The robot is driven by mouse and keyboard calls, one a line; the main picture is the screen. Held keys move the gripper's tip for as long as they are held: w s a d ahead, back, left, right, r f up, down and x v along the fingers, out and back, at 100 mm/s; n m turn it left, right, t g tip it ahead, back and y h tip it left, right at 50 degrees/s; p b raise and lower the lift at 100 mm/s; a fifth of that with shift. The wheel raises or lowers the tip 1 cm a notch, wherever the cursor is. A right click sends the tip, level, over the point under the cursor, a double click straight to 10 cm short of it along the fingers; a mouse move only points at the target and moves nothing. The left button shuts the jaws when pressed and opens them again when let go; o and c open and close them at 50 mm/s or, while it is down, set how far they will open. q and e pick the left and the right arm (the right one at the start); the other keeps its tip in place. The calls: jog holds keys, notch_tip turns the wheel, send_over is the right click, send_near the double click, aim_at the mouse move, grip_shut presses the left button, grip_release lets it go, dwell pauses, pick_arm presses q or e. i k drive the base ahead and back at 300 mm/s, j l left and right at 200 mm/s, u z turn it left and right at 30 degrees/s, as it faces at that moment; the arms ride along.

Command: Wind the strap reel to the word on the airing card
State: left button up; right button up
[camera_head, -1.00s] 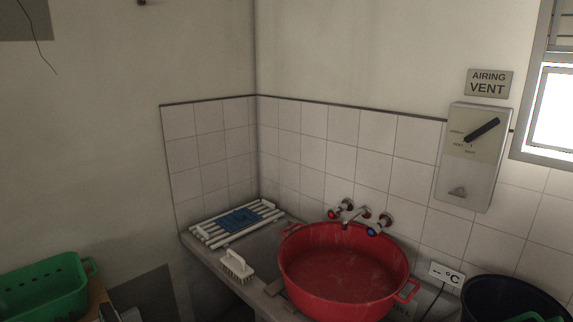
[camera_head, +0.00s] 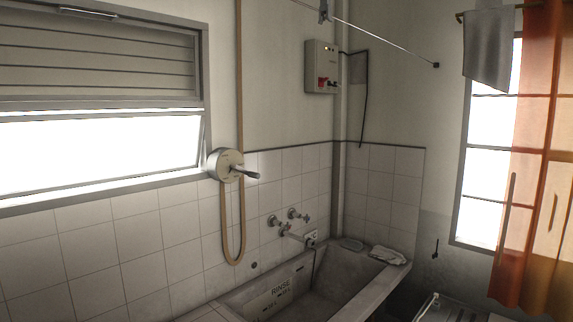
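The strap reel (camera_head: 226,165) is a round pale metal disc on the wall at the right edge of the window, with a crank handle (camera_head: 245,173) sticking out to the right. Small marks on its face are too small to read. A tan strap (camera_head: 239,80) runs down the wall to the reel, and a loop of it hangs below. A slatted shutter (camera_head: 95,55) covers the upper part of the window; the lower part is bright and uncovered. The airing card is outside the present view; a second ago it read "AIRING VENT". Neither gripper shows.
A concrete tub (camera_head: 340,295) marked "RINSE" stands below two wall taps (camera_head: 289,218), with a cloth (camera_head: 388,255) on its rim. A grey box with red switches (camera_head: 322,67) hangs above. An orange curtain (camera_head: 540,150) hangs at the right. The wall around the reel is clear.

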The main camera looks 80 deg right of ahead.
aim_at(256, 175)
jog(key=z, duration=2.15)
jog(key=i+l+u, duration=0.35)
jog(key=i+l, duration=0.15)
jog(key=l, duration=0.2)
